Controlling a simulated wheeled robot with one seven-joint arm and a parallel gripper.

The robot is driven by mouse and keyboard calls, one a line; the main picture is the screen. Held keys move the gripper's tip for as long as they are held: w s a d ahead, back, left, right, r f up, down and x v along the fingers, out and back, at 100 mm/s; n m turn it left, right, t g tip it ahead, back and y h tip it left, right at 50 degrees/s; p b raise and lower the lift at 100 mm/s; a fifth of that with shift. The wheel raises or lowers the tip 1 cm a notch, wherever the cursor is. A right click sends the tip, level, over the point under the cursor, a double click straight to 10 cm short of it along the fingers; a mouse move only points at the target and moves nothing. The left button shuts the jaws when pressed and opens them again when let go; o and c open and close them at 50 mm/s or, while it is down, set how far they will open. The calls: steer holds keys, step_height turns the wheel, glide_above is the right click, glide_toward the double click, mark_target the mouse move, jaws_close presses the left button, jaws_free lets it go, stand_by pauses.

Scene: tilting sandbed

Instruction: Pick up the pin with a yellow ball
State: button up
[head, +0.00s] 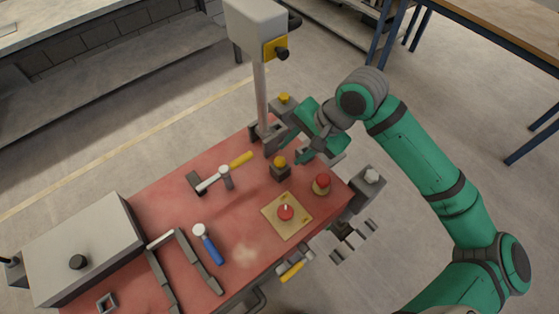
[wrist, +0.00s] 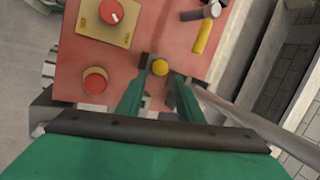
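The pin with a yellow ball (head: 280,160) stands in a small dark block on the red bench top, right of the hammer. It also shows in the wrist view (wrist: 160,68), framed between my finger ends. My gripper (head: 294,146) is green and open, above and just to the upper right of the pin in the head view. In the wrist view my gripper (wrist: 157,82) has its fingers apart with a gap around the ball; they do not appear to touch it. The pin's shaft is hidden below the ball.
A metal post (head: 261,100) with a grey box stands close beside my gripper. A second yellow knob (head: 284,98) is behind it. A red button (head: 321,181), a red dial on a tan plate (head: 275,229) and a hammer (head: 211,181) lie near the pin.

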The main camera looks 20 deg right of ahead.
mark_target(282, 160)
steer(key=shift+x, duration=3.15)
jaws_close()
